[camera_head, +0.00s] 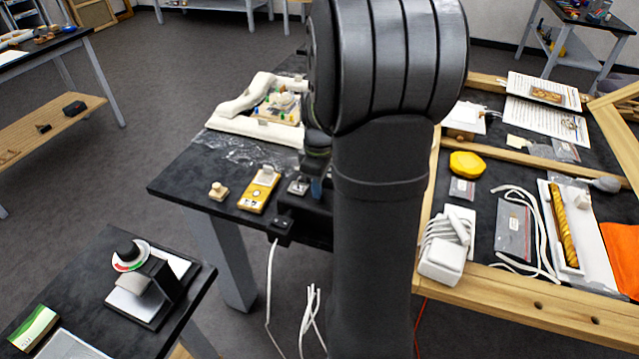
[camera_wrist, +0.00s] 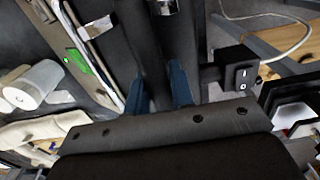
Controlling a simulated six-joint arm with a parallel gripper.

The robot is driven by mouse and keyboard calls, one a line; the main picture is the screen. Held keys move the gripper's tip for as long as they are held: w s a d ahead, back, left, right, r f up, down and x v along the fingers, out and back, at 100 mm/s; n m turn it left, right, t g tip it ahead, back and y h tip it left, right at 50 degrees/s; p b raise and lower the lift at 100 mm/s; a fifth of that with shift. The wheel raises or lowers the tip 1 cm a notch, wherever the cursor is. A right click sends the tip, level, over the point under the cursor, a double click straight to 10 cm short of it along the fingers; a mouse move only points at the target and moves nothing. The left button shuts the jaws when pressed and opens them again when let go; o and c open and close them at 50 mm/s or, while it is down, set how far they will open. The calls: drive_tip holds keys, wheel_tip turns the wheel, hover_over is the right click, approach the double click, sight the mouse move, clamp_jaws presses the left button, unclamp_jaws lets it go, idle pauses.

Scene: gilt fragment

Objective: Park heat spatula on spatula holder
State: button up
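My gripper (camera_wrist: 163,98) shows two blue fingers in the wrist view, a little apart, over a long dark body (camera_wrist: 158,40). I cannot tell whether that dark body is between the fingers or just beyond them. In the head view a blue fingertip shows beside my arm, above the near edge of the black table. A black box with a white-marked rocker switch (camera_wrist: 240,78) sits right of the fingers; a black box with a white cable (camera_head: 282,230) shows at the table's near edge. I cannot clearly make out the heat spatula or spatula holder; my arm hides much of that area.
A yellow device (camera_head: 258,191) and a small wooden stamp-like piece (camera_head: 218,191) lie left of my gripper. White padding (camera_head: 245,97) surrounds a fragment behind. A wooden-framed table (camera_head: 505,290) with tools stands right. A black stand (camera_head: 150,290) is at lower left.

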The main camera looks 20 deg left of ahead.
drive_tip(key=shift+o, duration=0.2)
drive_tip(key=o, duration=0.5)
drive_tip(key=shift+r, duration=3.5)
drive_tip(key=shift+f, duration=3.55)
drive_tip(key=shift+r, duration=0.2)
